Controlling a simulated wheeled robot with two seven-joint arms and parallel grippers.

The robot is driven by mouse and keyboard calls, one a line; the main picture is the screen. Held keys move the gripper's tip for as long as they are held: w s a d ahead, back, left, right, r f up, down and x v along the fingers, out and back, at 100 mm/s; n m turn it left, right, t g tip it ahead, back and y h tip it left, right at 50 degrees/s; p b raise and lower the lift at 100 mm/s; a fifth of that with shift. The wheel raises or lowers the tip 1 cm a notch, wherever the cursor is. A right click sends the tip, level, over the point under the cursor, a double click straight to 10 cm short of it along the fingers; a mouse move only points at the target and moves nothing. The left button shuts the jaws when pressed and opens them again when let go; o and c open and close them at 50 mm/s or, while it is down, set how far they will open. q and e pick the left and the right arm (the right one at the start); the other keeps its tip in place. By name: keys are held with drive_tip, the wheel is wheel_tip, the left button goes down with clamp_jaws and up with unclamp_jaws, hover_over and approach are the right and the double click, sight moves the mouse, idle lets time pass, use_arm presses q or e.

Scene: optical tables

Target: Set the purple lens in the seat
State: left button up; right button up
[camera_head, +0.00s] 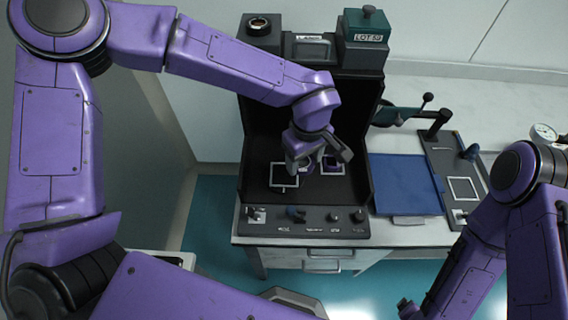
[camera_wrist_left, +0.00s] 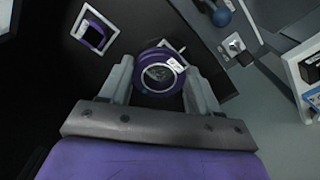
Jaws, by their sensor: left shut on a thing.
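My left gripper (camera_head: 316,165) is low over the black bench in the head view, shut on the purple lens. In the left wrist view the lens (camera_wrist_left: 160,72) is a purple ring with a clear centre and a white label, held between the two fingers. A white square outline (camera_head: 284,175) lies close by on the left; part of it shows behind the lens in the wrist view (camera_wrist_left: 182,47). I cannot tell whether the lens touches the surface. A second white square outline (camera_head: 332,164) has a purple thing (camera_wrist_left: 94,36) inside it.
The black bench has side walls and a front panel (camera_head: 305,222) with knobs and a switch (camera_wrist_left: 236,45). A teal box marked LOT (camera_head: 364,38) stands at the back. To the right are a blue mat (camera_head: 405,184) and a grey plate (camera_head: 447,165) with another white square.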

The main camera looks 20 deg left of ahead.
use_arm(q)
hover_over(285, 175)
drive_tip(key=f, duration=0.4)
drive_tip(key=f+p, duration=0.1)
drive_tip(key=f, duration=0.1)
drive_tip(key=shift+w+d, duration=0.1)
drive_tip(key=shift+d, duration=0.2)
drive_tip(key=f, duration=0.2)
drive_tip(key=shift+s+a+f, duration=0.3)
drive_tip(key=shift+a+f, duration=0.05)
drive_tip(key=shift+w+d+f, duration=0.1)
drive_tip(key=shift+w+f, duration=0.15)
drive_tip(key=shift+f, duration=0.3)
drive_tip(key=shift+s+f, duration=0.1)
drive_tip(key=o, duration=1.1)
wheel_tip(285, 175, up, 12)
drive_tip(key=shift+s+r+b, duration=0.1)
drive_tip(key=shift+r+b, duration=0.1)
drive_tip(key=shift+b, duration=0.15)
